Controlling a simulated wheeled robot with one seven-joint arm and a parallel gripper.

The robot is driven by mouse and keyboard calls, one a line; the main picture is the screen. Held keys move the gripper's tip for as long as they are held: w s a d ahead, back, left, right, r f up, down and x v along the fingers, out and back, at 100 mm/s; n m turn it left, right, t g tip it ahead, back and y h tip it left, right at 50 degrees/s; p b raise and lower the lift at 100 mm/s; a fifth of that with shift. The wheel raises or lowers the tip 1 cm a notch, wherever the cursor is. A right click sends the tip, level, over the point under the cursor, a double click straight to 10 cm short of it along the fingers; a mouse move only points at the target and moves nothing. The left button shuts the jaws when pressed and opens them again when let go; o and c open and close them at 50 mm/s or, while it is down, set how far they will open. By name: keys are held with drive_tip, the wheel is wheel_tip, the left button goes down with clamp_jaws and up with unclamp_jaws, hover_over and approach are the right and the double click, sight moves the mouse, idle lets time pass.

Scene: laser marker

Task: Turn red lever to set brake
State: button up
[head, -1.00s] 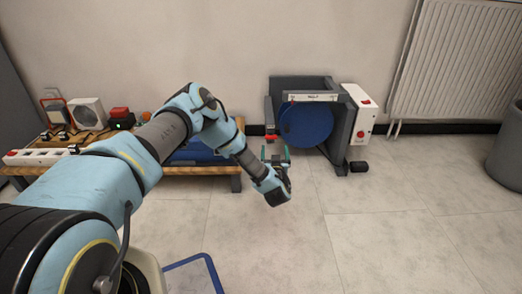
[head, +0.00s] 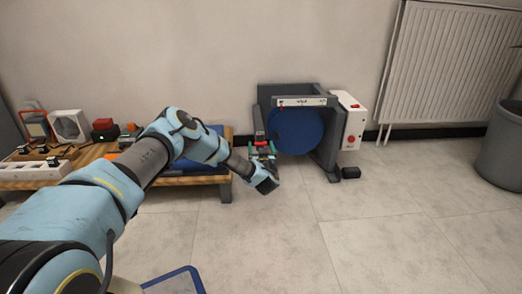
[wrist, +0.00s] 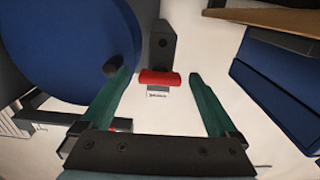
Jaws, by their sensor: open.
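The red lever (wrist: 160,78) shows in the wrist view as a short red bar at the end of a dark grey arm (wrist: 162,45). My gripper (wrist: 157,80) is open, with one green finger on each side of the red lever and gaps on both sides. Whether the fingertips reach as deep as the lever is hard to tell. In the head view my gripper (head: 262,147) is at the left side of the grey machine frame (head: 327,152), and the red lever (head: 260,134) shows small by the fingertips. A blue disc (head: 296,131) sits inside the frame.
A white box with red buttons (head: 350,122) is on the machine's right side. A wooden bench (head: 205,179) with several devices stands close on the left. A radiator (head: 445,70) and grey bin (head: 503,150) are farther right.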

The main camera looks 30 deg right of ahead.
drive_tip(key=shift+c, duration=0.2)
drive_tip(key=c, duration=1.3)
